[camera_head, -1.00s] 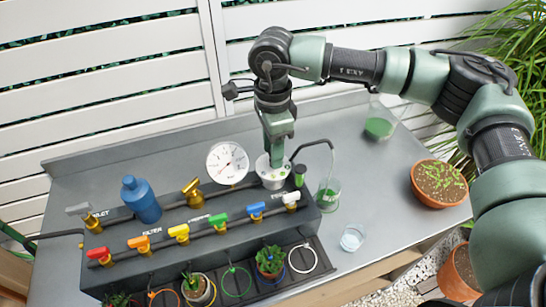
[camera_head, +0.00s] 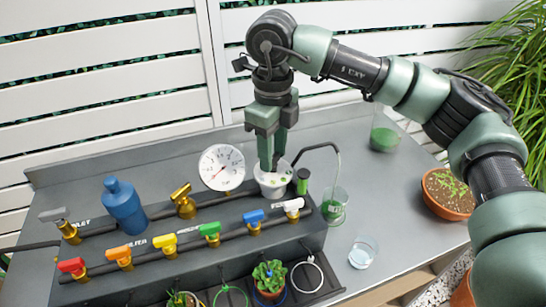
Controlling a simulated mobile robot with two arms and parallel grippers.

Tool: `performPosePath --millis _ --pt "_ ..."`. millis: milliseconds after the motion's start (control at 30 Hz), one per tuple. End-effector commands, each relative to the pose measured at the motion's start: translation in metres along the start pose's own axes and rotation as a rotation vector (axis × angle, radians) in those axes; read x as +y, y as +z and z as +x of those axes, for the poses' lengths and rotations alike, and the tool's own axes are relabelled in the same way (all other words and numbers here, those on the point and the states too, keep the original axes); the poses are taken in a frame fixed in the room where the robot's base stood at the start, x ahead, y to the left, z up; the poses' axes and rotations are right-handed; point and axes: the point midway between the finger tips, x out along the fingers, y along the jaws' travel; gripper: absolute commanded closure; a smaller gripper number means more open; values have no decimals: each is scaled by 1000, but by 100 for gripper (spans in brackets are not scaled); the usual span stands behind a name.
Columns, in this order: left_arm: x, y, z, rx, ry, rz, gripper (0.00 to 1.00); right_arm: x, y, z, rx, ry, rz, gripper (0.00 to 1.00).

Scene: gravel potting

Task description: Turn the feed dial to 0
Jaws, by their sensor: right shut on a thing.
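The feed dial (camera_head: 281,190) is a pale round unit on the right end of the black manifold, behind the tap row. Its knob is largely hidden by the jaws, and I cannot read its setting. My right gripper (camera_head: 271,167) points straight down from above and is shut on the feed dial. My left gripper is not in view.
A white round gauge (camera_head: 222,167) stands just left of the dial. Coloured taps, such as the blue tap (camera_head: 253,217), line the front. A green-filled beaker (camera_head: 333,206) is at right.

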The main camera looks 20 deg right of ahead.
Motion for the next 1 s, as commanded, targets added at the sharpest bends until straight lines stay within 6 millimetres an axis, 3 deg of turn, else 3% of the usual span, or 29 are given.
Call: performPosePath --millis 333,867,900,967,1000 --pt "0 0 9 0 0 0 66 -1 1 -2 -6 -3 143 100" --pt "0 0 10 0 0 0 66 -2 1 -3 -7 -3 168 100" --pt "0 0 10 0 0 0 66 -2 1 -3 -8 -3 168 56" --pt "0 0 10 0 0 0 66 -2 1 -3 -7 -2 168 40" --pt "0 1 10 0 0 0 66 -1 1 -2 -6 -2 167 40"
